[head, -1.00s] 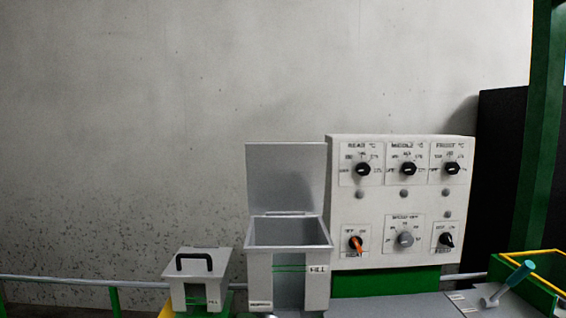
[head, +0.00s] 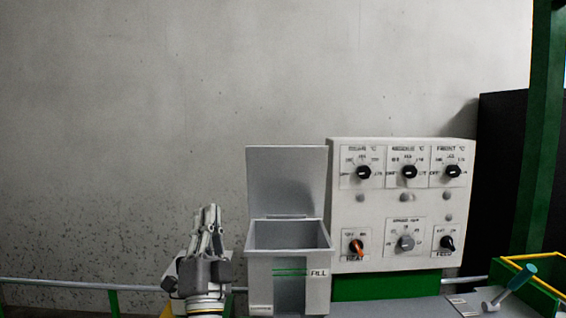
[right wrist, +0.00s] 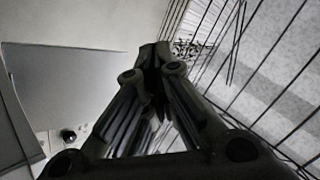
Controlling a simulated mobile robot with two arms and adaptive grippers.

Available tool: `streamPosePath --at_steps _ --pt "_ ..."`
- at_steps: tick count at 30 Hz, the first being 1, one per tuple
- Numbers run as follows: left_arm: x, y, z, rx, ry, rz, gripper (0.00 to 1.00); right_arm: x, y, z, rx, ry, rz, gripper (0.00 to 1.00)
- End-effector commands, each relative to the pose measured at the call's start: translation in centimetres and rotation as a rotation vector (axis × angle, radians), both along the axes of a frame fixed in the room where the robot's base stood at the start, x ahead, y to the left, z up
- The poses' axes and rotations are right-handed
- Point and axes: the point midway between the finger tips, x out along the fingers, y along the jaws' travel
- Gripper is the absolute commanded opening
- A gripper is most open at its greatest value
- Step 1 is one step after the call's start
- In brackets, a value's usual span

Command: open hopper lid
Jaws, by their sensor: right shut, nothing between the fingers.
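The grey hopper (head: 260,280) stands left of the control panel, with a "FILL" label on its front. Its lid (head: 286,180) stands upright at the back edge, and the hopper's mouth is open to view. My right gripper (head: 211,212) points up just left of the hopper, apart from it in the head view, with its fingers shut and nothing between them. In the right wrist view the shut fingers (right wrist: 155,50) point away from the camera, and a flat grey plate, probably the lid (right wrist: 75,85), lies to their left. My left gripper is not in view.
The control panel (head: 390,265) with several knobs stands right of the hopper. My right gripper covers most of a smaller lidded box. A teal-handled lever (head: 518,277) and yellow-edged green frame are at the right. A rail (head: 60,283) runs along the wall.

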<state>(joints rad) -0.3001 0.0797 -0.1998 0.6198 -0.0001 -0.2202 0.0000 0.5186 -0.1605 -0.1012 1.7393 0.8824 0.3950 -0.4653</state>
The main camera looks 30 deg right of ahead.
Motion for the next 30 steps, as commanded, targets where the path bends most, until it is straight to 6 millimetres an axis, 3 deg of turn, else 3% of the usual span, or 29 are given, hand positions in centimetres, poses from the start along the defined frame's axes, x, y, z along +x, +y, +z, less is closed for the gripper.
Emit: streamPosePath --at_steps 1,3,9,15,23,30 --pt "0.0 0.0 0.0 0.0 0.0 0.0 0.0 -0.1 -1.2 2.1 0.087 -0.059 -0.04 0.0" --pt "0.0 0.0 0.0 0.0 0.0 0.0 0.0 -0.4 -3.2 4.1 0.215 -0.126 -0.102 0.0" --pt "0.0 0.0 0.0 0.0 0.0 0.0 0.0 -1.2 -7.2 6.9 0.594 -0.223 -0.267 0.0" --pt "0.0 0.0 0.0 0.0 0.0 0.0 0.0 -1.9 -8.0 7.0 0.87 -0.208 -0.381 0.0" --pt "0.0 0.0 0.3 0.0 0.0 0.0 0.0 -2.1 -8.4 6.8 0.971 -0.185 -0.427 0.0" --pt "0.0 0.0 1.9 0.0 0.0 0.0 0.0 -1.3 -12.4 7.8 0.968 -0.188 -0.431 0.0"
